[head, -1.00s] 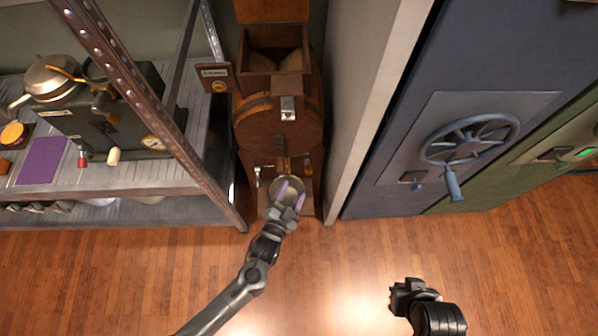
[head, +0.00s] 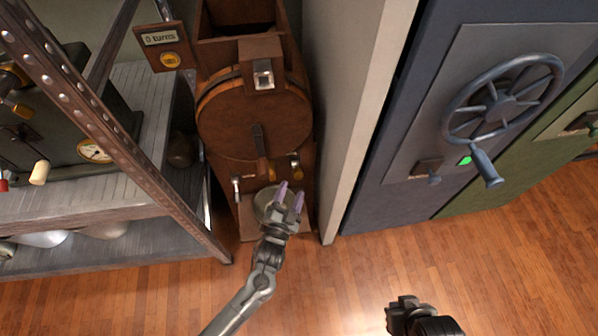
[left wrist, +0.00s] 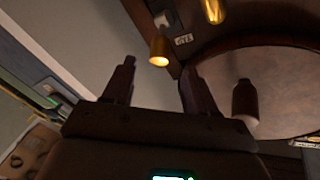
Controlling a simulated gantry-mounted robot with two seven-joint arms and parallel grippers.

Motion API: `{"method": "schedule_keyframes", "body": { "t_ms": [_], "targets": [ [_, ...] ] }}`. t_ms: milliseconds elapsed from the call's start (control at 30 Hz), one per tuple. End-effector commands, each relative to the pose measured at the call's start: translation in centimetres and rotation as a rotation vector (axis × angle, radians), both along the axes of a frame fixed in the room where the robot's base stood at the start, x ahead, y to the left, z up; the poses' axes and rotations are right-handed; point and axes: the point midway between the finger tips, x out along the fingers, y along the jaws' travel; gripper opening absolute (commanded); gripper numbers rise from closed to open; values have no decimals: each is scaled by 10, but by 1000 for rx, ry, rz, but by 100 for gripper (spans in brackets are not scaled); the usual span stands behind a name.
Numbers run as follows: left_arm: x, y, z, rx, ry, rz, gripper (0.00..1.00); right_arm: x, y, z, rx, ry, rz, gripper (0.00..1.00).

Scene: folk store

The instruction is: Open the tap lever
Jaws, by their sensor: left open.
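A wooden barrel machine (head: 225,125) stands in the middle of the head view. Low on its front are a brass fitting (head: 295,166), a dark hanging handle with a brass end (head: 263,168) and a pale-ended metal lever (head: 237,188); I cannot tell for certain which is the tap lever. In the left wrist view, a brass cylinder (left wrist: 159,51) appears between the spread fingertips, apart from both. My right gripper (head: 402,304) is low, its fingers unclear.
A metal shelf (head: 150,230) with a slanted post stands close on the left. A pale wall edge (head: 345,150) bounds the machine on the right. Beyond it is a blue door (head: 400,130) with a handwheel (head: 503,100). The wooden floor in front is clear.

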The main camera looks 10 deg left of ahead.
Motion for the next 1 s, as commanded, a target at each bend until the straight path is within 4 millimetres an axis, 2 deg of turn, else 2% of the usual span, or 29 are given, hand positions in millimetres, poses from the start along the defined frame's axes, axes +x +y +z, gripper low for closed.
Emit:
{"method": "schedule_keyframes", "body": {
  "t_ms": [400, 600, 800, 1000],
  "targets": [
    [64, -11, -2, 0, -2, 1, 57, 0, -1, -32, -5, -3, 3, 0],
    [86, -15, -1, 0, -1, 0, 57, 1, -1, -43, -6, -2, 3, 0],
    [96, -17, 0, -1, 1, -1, 57, 0, -1, -46, -5, -2, 4, 0],
    [97, -17, 1, -1, 2, 0, 57, 1, -1, -46, -5, -2, 4, 0]
  ]
}}
